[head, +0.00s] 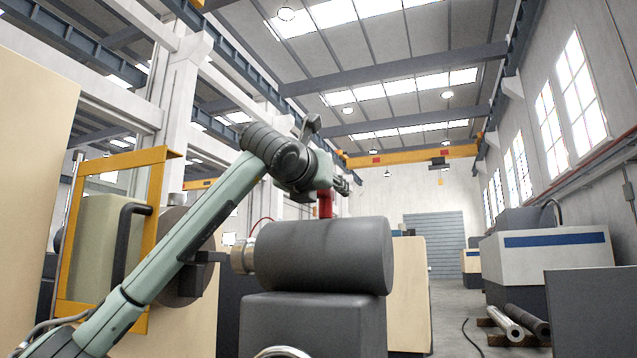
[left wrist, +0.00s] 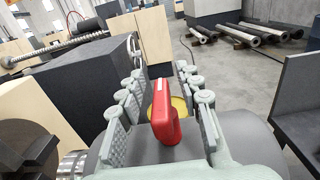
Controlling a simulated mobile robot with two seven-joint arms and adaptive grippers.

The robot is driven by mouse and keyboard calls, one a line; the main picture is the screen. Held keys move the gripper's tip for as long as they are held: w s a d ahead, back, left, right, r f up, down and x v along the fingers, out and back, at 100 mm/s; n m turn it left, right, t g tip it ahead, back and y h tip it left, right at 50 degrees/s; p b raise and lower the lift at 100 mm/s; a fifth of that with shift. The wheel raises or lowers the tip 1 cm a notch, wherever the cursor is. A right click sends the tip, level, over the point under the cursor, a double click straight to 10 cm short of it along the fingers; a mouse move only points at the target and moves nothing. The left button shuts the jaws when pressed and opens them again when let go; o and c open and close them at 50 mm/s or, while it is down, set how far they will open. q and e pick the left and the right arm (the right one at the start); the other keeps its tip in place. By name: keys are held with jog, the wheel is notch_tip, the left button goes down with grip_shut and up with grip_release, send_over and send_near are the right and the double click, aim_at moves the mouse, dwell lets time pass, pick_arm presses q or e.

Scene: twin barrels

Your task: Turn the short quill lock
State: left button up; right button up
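A red lever, likely the short quill lock (head: 325,203), stands on top of a dark grey horizontal barrel (head: 330,258). In the left wrist view the red lever (left wrist: 164,118) stands upright on a yellow base (left wrist: 181,107). My left gripper (head: 338,184) is at the lever's top, above the barrel. In the left wrist view my left gripper (left wrist: 160,62) is open, with one finger on each side of the lever. Gaps show between the lever and both fingers. The lever's lower end is partly hidden in the head view. My right gripper is not in view.
A dark block (head: 312,325) lies under the barrel, and a silver collar (head: 243,257) is at its left end. A yellow frame (head: 157,215) stands at the left. Metal bars (head: 505,322) lie on the floor at the right. Free floor shows between.

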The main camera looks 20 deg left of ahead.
pick_arm(q)
jog(key=s, duration=1)
jog(key=shift+s, duration=0.15)
jog(key=shift+a, duration=0.1)
